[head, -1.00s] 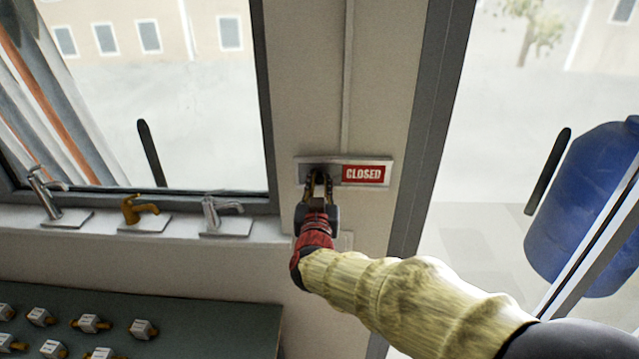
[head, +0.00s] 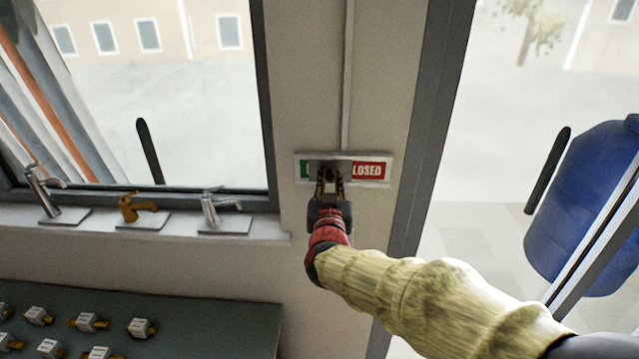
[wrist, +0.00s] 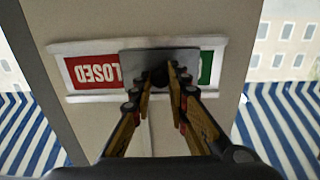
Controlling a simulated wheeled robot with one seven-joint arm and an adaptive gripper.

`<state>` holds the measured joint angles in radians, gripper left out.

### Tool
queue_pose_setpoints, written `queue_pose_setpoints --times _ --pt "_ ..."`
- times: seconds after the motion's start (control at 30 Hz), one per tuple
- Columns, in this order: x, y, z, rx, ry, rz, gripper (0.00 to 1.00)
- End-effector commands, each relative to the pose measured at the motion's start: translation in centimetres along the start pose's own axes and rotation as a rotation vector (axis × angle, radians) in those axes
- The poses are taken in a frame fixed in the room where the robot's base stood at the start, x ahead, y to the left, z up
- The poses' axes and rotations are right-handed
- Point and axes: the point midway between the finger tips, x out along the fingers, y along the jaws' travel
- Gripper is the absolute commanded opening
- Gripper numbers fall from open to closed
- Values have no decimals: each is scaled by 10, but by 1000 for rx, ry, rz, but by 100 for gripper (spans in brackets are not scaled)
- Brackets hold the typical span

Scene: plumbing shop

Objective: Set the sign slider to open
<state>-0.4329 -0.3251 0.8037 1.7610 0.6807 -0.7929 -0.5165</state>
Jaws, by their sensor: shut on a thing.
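The sign (head: 372,170) is a long pale plate on the wall post between the window and the glass door. Its grey slider (head: 316,167) stands near the middle of the plate. The slider covers the first letter of the red CLOSED panel, and a strip of green panel (head: 305,169) shows at its left. My gripper (head: 329,180) is shut on the slider's dark knob. In the wrist view, upside down, the fingertips (wrist: 160,75) close around the knob (wrist: 159,75) in front of the slider plate (wrist: 135,60); the green strip (wrist: 206,68) is at the right.
Several taps (head: 140,211) stand on the window sill at left. A green-grey table (head: 215,325) with several small fittings is below. A blue barrel (head: 580,205) is at the right, by the door frame (head: 428,120).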

Motion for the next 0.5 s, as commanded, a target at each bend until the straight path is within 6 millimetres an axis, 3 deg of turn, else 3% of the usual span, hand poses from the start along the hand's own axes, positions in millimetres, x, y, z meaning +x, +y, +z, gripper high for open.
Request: queue_pose_setpoints --times 0.03,0.2,0.5 --pt "0 16 2 2 6 8 0" --pt "0 55 3 2 6 7 0" --pt "0 91 0 0 4 3 0"
